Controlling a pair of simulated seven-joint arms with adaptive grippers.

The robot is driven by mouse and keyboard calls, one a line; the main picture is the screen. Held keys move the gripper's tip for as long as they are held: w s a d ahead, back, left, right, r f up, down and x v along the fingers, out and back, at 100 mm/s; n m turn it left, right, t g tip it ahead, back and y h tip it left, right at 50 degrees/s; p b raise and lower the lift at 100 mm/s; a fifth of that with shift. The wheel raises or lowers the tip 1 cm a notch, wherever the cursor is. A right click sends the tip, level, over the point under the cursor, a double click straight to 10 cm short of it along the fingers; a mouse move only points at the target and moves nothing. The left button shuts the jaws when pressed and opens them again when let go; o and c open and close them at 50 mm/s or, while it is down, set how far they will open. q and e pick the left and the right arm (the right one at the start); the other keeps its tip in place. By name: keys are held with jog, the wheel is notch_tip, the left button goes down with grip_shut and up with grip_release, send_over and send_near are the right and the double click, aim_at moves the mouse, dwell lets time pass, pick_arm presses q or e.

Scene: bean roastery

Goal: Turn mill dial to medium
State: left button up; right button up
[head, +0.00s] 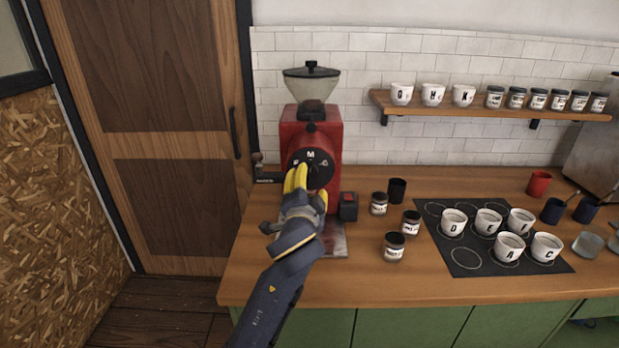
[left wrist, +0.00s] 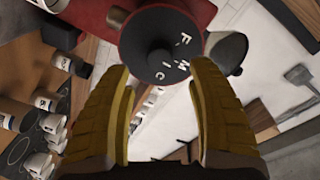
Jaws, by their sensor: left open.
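The red mill (head: 309,135) stands on the wooden counter and has a clear hopper on top. Its round black dial (head: 318,163) faces me and bears white letters; an M shows at its top in the head view. In the left wrist view the dial (left wrist: 161,44) shows the letters F, M and C and a dark knob at its middle. My left gripper (head: 296,178) is in front of the dial, partly covering its lower left. In the left wrist view its yellow fingers (left wrist: 165,95) are spread apart on either side below the dial, with nothing between them. My right gripper is not in view.
Dark-lidded jars (head: 394,247) and a black cup (head: 397,190) stand farther right. A dark mat (head: 464,262) holds several lettered white cups. A wall shelf (head: 490,106) carries cups and jars.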

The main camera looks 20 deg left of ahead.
pick_arm(q)
jog(key=v, duration=0.6)
jog(key=shift+s, duration=0.2)
jog(key=shift+a+f, duration=0.1)
